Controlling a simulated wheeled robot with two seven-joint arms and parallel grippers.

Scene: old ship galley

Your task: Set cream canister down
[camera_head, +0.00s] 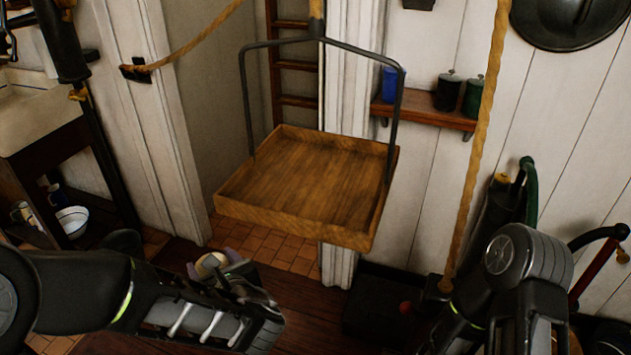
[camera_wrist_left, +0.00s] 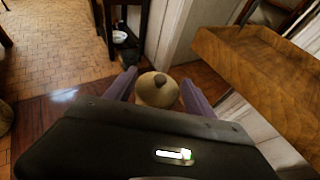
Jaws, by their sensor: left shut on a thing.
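The cream canister (camera_wrist_left: 157,92) shows its round lid and knob in the left wrist view, between the two purple fingers of my left gripper (camera_wrist_left: 156,90). My left gripper is shut on it and holds it in the air. In the head view the canister (camera_head: 208,264) is mostly hidden behind my left gripper (camera_head: 212,266). The hanging wooden tray (camera_head: 290,217) is empty, and the canister is below and in front of its near left corner. The tray also shows at the right of the left wrist view (camera_wrist_left: 250,70). The fingers of my right gripper are not in view.
A metal frame (camera_head: 243,95) and rope (camera_head: 200,42) hold the tray. A wall shelf (camera_head: 420,114) carries a blue canister (camera_head: 391,82) and two dark canisters. A sink (camera_head: 38,112) stands left, with a white bowl (camera_head: 72,220) below. Another rope (camera_head: 478,130) hangs right of the tray.

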